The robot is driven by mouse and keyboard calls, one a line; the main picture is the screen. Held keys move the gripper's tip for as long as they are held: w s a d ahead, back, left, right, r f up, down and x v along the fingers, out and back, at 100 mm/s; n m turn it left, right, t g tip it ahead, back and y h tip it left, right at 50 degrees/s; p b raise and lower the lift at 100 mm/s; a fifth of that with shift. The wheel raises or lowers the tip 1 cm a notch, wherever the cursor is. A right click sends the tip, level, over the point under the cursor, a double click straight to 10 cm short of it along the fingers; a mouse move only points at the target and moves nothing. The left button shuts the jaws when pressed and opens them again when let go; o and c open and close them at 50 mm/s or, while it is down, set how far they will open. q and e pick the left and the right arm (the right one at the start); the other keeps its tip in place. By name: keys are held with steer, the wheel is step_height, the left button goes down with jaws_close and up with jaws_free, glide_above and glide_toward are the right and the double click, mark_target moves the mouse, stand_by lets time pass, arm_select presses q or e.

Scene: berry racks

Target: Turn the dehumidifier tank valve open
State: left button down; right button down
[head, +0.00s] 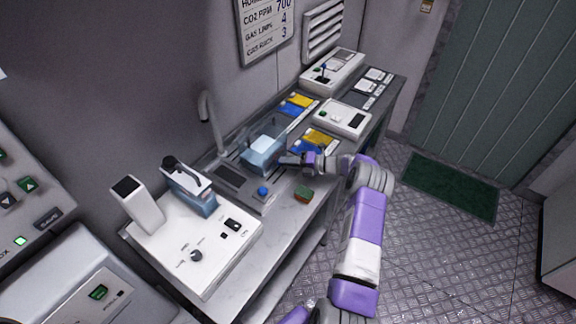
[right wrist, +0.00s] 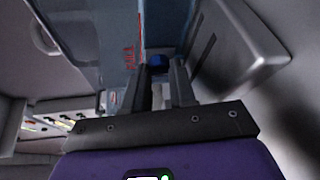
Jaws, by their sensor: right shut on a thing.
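A clear blue tank (head: 262,160) stands at the sink on the bench, in the middle of the head view. My right gripper (head: 287,160) reaches its near right side. In the right wrist view, the bluish tank wall (right wrist: 85,35) with red lettering fills the upper left. A small dark blue part, which looks like the tank's valve (right wrist: 157,62), shows between the fingertips of my right gripper (right wrist: 160,75). The fingers are shut on it, and they hide much of it. Its turned position cannot be told. My left gripper is not in view.
A white machine (head: 220,245) with a knob stands at the near left of the bench. White devices (head: 342,119) and coloured packets (head: 318,137) stand further back.

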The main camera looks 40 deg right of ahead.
steer(key=shift+f+m+b, duration=0.1)
steer(key=shift+m+b, duration=0.2)
steer(key=shift+m, duration=0.2)
steer(key=shift+y, duration=0.3)
steer(key=c, duration=0.9)
jaws_free()
